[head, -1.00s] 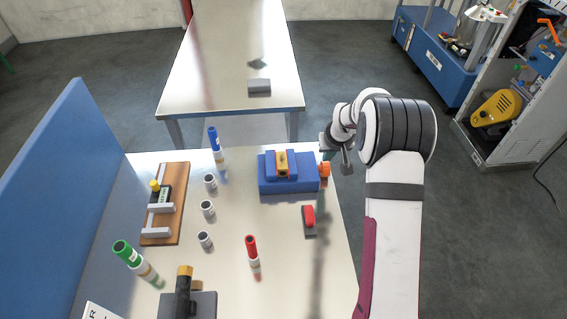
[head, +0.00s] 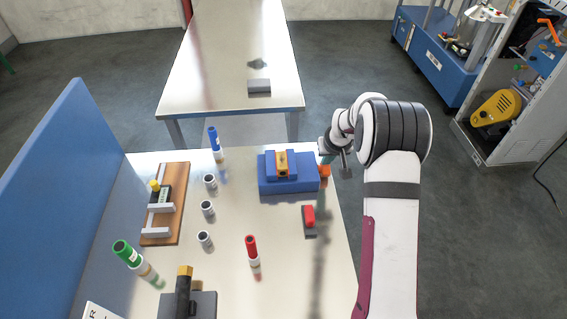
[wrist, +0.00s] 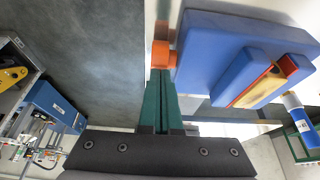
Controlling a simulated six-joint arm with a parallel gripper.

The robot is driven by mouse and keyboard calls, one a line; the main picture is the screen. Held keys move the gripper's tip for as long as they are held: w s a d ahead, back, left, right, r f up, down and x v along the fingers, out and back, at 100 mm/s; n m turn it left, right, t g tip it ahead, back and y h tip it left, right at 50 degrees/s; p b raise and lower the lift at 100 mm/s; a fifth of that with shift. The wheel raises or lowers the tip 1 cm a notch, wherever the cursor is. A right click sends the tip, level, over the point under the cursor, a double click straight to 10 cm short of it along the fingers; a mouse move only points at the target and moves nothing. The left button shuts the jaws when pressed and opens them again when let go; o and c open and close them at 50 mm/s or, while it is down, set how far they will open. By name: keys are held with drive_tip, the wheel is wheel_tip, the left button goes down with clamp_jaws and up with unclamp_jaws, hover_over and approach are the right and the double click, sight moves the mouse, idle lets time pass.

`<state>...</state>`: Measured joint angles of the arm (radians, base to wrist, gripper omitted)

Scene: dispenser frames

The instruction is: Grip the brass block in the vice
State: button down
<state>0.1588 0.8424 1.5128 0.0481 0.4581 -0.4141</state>
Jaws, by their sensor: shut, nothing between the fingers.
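The blue vice (head: 288,186) stands at the far right part of the table. It also shows in the wrist view (wrist: 215,55). The brass block (head: 282,164) sits between its jaws and shows in the wrist view (wrist: 258,90); I cannot tell whether both jaws touch it. The orange handle (head: 325,172) is on the vice's right side and shows in the wrist view (wrist: 160,54). My gripper (wrist: 160,76) has green fingers, shut and empty, with the tips close to the handle. In the head view my gripper (head: 325,157) partly covers the handle; contact is unclear.
A red-topped grey block (head: 309,220) lies in front of the vice. A blue-capped tube (head: 215,143), several grey cylinders (head: 207,208), a red marker (head: 253,250) and a wooden board (head: 178,200) are to the left. A second table (head: 230,60) stands beyond.

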drive_tip(key=shift+f, duration=0.1)
idle(0.3)
drive_tip(key=shift+r, duration=0.85)
drive_tip(key=shift+r, duration=2.5)
drive_tip(key=s+a+r+m+g, duration=0.1)
drive_tip(key=s+a+r, duration=0.1)
drive_tip(key=s+r, duration=0.35)
drive_tip(key=s+a+r+m+g+y, duration=0.1)
drive_tip(key=s+a+r, duration=0.15)
drive_tip(key=s, duration=0.65)
drive_tip(key=s+a+r+m, duration=0.1)
drive_tip(key=s+a+r, duration=0.2)
drive_tip(key=s, duration=0.4)
drive_tip(key=s+a+f+m+g, duration=0.1)
drive_tip(key=s+a+m+g, duration=0.1)
drive_tip(key=s, duration=1.8)
drive_tip(key=shift+a+m+g+y, duration=0.3)
drive_tip(key=shift+a+g+y, duration=0.1)
drive_tip(key=shift+a, duration=0.2)
